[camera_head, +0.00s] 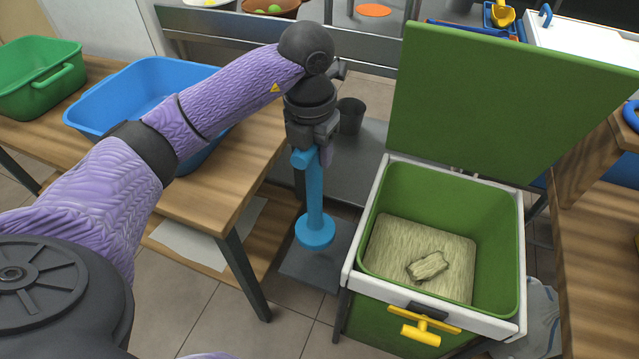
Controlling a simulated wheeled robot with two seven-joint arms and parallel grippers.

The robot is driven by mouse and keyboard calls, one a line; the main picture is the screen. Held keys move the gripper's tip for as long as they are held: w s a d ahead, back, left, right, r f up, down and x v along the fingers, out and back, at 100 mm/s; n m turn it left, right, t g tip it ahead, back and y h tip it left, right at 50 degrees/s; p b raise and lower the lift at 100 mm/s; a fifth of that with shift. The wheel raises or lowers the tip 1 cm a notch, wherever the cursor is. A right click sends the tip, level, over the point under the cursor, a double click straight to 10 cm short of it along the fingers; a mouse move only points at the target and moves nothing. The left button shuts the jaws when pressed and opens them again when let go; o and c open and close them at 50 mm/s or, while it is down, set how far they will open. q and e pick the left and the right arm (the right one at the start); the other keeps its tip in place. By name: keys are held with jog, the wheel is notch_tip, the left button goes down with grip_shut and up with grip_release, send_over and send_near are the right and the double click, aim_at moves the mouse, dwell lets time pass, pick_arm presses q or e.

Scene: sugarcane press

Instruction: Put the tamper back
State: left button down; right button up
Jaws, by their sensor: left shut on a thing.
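The tamper (315,205) is a blue tool with a straight shaft and a round disc foot. It hangs upright, foot down, in the middle of the view. My left gripper (312,150) points down and is shut on the top of the tamper, whose upper end is partly hidden by the jaws. The foot shows over a dark grey plate (303,268) low between the wooden table and the green bin; I cannot tell whether it touches the plate. My right gripper is not in view.
A green bin (500,235) with its lid (500,110) raised stands at right, holding pale fibrous material. A wooden table (215,200) at left carries a blue tub (140,85) and a green tub (35,80). A dark cup (350,117) stands behind the gripper.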

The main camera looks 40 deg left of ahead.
aim_at(314, 178)
pick_arm(q)
notch_tip(314, 178, down, 7)
jog(key=b, duration=0.2)
jog(key=shift+b, duration=0.35)
jog(key=shift+r, duration=0.2)
jog(key=shift+f, duration=0.1)
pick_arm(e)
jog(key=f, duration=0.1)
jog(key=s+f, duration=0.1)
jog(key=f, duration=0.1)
pick_arm(q)
jog(key=shift+c, duration=1.1)
grip_release()
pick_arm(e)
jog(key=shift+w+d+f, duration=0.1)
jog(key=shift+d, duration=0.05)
pick_arm(q)
jog(key=r+p, duration=0.2)
jog(key=r, duration=0.2)
jog(key=r+p, duration=0.2)
jog(key=r, duration=0.2)
jog(key=r+p, duration=0.2)
jog(key=r, duration=0.1)
jog(key=shift+s+r, duration=0.35)
jog(key=shift+r, duration=0.3)
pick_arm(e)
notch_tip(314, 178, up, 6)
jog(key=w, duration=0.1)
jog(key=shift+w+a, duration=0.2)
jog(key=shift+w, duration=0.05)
